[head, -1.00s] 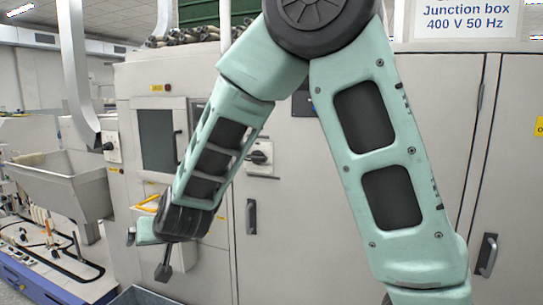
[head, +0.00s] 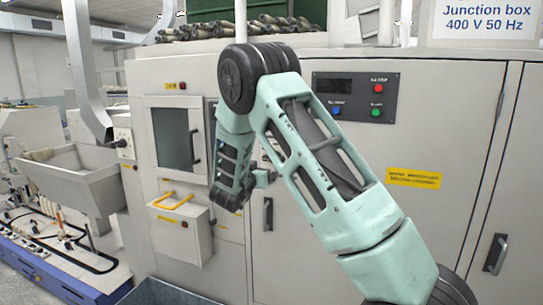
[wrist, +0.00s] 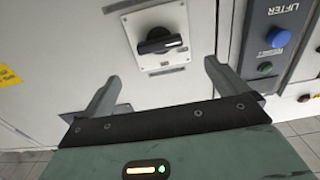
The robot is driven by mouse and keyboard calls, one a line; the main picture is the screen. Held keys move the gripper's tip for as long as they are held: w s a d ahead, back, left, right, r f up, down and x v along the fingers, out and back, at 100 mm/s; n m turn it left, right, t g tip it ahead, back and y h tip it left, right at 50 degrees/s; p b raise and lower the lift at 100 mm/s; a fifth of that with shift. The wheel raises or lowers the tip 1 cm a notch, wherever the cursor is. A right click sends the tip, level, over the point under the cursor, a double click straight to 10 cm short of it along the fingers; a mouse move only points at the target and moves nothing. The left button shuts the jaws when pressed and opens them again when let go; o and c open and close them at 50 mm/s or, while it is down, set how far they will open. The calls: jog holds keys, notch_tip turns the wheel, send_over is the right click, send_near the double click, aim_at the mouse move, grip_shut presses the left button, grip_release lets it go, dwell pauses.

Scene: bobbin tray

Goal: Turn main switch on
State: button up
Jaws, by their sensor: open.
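The main switch (wrist: 159,42) shows in the wrist view as a black rotary knob on a white plate, fixed to the light cabinet front. Its handle lies roughly level across the plate. My gripper (wrist: 162,72) is open and empty, its two fingers spread below and either side of the plate. The knob lies beyond the fingertips, and no contact shows. In the head view my arm covers the switch.
A grey lifter panel with a blue button (wrist: 278,37) and a green button stands right of the switch. A control panel (head: 353,97) is on the cabinet. A box with a yellow handle (head: 181,228) juts out at left. Door handles (head: 268,213) protrude.

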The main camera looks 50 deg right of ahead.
jog(key=p+x, duration=0.3)
jog(key=x, duration=0.7)
jog(key=c, duration=1)
